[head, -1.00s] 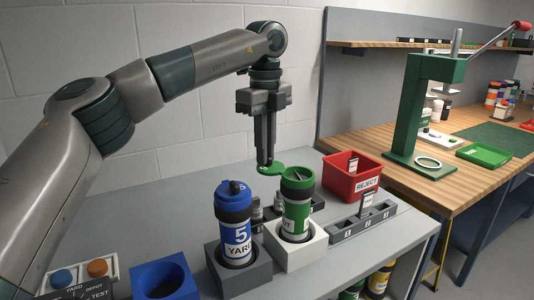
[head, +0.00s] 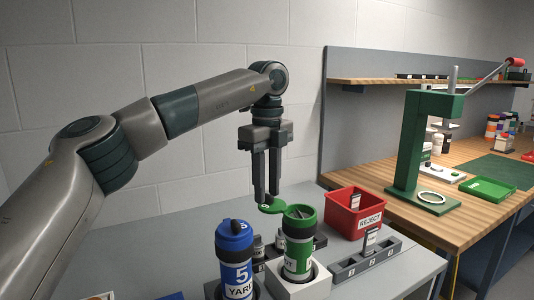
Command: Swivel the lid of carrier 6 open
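The green-and-white carrier (head: 298,250) stands upright in a white holder block (head: 300,290); its number cannot be read here. My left gripper (head: 266,198) points down at the lid. Its two fingers are apart, with tips at or just above the lid; whether they touch it I cannot tell. A blue carrier marked 5 (head: 236,268) stands closed to the left. My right gripper is not in view.
A red REJECT bin (head: 342,222) and a grey slotted rack (head: 362,264) lie right of the green carrier. Small items stand behind the carriers. A wooden bench with a green press (head: 405,160) is farther right. The grey tabletop at the left is mostly bare.

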